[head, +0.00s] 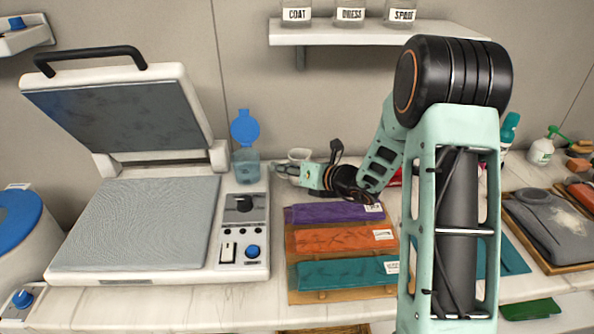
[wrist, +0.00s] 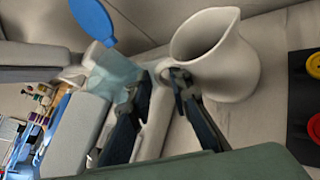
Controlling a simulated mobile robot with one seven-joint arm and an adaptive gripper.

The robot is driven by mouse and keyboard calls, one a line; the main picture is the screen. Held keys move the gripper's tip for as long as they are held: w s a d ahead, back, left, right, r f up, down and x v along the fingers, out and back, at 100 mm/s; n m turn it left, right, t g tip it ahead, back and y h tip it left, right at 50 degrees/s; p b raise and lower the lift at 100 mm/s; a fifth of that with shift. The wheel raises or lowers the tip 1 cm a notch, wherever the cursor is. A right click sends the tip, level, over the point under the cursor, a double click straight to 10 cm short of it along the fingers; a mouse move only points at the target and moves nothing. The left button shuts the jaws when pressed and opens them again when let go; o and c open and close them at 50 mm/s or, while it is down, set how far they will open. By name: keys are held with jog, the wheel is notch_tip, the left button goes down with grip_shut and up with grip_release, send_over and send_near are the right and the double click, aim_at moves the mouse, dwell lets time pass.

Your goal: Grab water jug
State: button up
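A white pitcher (wrist: 240,75) stands on the counter in the wrist view, with its open mouth and spout showing. In the head view the pitcher (head: 300,154) is partly hidden behind my gripper. Next to it is a translucent blue container (head: 246,167) with a raised blue lid (head: 245,127); the container (wrist: 112,72) also shows in the wrist view. My gripper (wrist: 160,80) is open. One finger lies in front of the blue container, the other at the pitcher's near side. A pale part, apparently the pitcher's handle, shows between the fingertips; contact is unclear.
A heat press (head: 140,230) with its lid raised stands left of the blue container. Folded purple, orange and teal cloths (head: 345,240) lie on a board below my gripper. A shelf (head: 370,33) with labelled jars hangs above. Cloths and bottles fill the right side.

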grip_shut()
jog(key=shift+r, duration=0.15)
dwell(0.4)
jog(key=s+a+r, duration=0.3)
jog(key=s+r, duration=0.3)
jog(key=s+a+r, duration=0.3)
jog(key=s+r, duration=0.3)
jog(key=shift+a+r, duration=0.3)
jog(key=shift+r, duration=0.1)
dwell(0.5)
jog(key=shift+s, duration=0.1)
dwell(1.0)
